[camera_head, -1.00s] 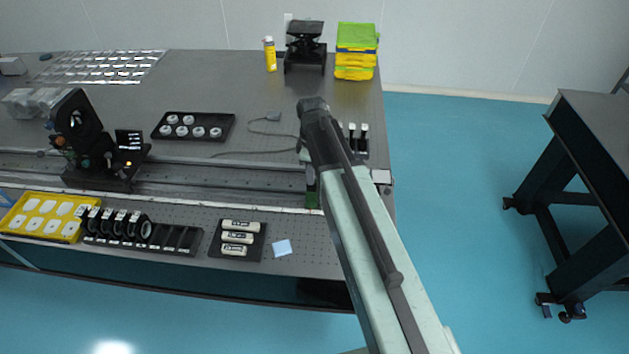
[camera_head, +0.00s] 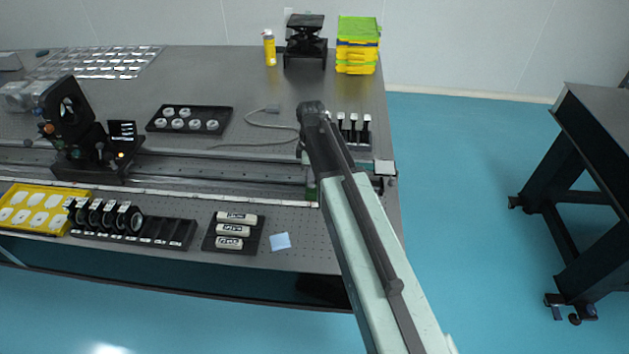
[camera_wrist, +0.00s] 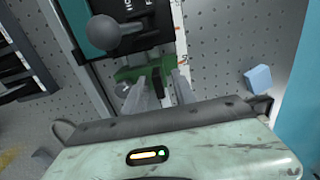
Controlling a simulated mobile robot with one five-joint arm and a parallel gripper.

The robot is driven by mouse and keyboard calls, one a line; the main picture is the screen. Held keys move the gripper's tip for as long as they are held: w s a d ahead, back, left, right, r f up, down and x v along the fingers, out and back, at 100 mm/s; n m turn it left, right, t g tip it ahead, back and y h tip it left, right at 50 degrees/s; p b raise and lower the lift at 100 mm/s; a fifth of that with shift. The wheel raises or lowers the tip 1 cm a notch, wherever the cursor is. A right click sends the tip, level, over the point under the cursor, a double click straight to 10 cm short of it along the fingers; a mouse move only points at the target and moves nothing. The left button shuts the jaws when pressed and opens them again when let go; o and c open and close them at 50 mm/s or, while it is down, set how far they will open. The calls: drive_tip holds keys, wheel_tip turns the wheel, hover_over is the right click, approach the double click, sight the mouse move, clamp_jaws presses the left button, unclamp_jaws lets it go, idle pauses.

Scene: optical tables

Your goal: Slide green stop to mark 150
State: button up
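The green stop (camera_head: 311,193) sits on the long rail (camera_head: 220,176) near its right end, partly hidden by my arm. In the wrist view the green stop (camera_wrist: 128,73) lies crosswise just beyond my fingertips, with a dark upright piece at its middle. My gripper (camera_wrist: 158,88) is open, its two fingers apart on either side of that dark piece; I cannot tell whether they touch it. A pale scale strip (camera_head: 240,199) runs along the rail's front edge. Its numbers are too small to read, so mark 150 cannot be picked out.
A black optic mount (camera_head: 85,145) stands on the rail at left. In front are a yellow tray (camera_head: 62,223), a black lens rack (camera_head: 150,240), a tray of white cylinders (camera_head: 210,243) and a blue pad (camera_head: 280,241).

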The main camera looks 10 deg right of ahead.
drive_tip(key=shift+r, duration=0.1)
clamp_jaws()
drive_tip(key=shift+s, duration=0.1)
idle(1.1)
